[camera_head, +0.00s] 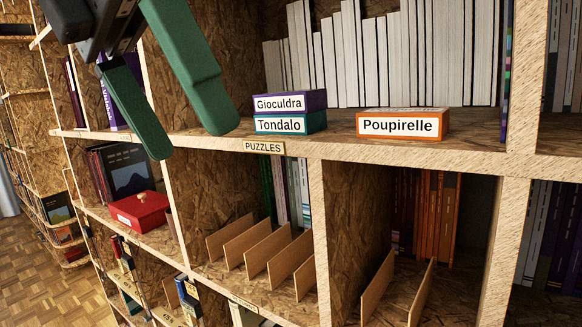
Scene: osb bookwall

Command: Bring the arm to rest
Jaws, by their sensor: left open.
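My left gripper (188,142) hangs in from the top left with two green fingers spread apart and nothing between them. It is in front of the bookwall, left of the puzzle boxes and apart from them as far as I can tell. A purple box labelled Gioculdra (290,102) lies on a teal box labelled Tondalo (290,123) on the shelf marked PUZZLES. An orange box labelled Poupirelle (402,124) lies to their right on the same shelf. My right gripper is not in view.
White books (375,60) stand behind the boxes. The shelf edge (400,152) runs across the middle. Below, wooden dividers (285,250) stand in a compartment. A red box (139,212) lies on a lower shelf at left. Wooden floor (35,270) shows at lower left.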

